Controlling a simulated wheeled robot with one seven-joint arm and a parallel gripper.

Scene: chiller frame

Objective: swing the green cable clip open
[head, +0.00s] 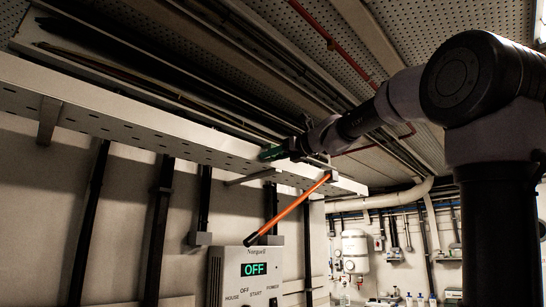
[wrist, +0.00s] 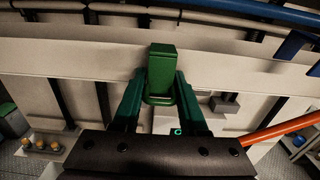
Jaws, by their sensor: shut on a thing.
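The green cable clip (wrist: 161,70) shows in the middle of the wrist view, a block shape in front of the pale cable tray. My gripper (wrist: 160,100) has its two green fingers on either side of the clip's lower part and is shut on it. In the head view the green clip (head: 272,153) is at the side of the overhead tray, and my gripper (head: 285,150) reaches it from the right. My gripper hides part of the clip there. I cannot tell how far the clip is swung.
The perforated cable tray (head: 120,122) runs overhead with dark cables on it. An orange bar (head: 290,208) slants down from the tray just below my gripper. A control box (head: 246,276) reading OFF is on the wall below. Pipes and a white tank (head: 355,250) are farther back.

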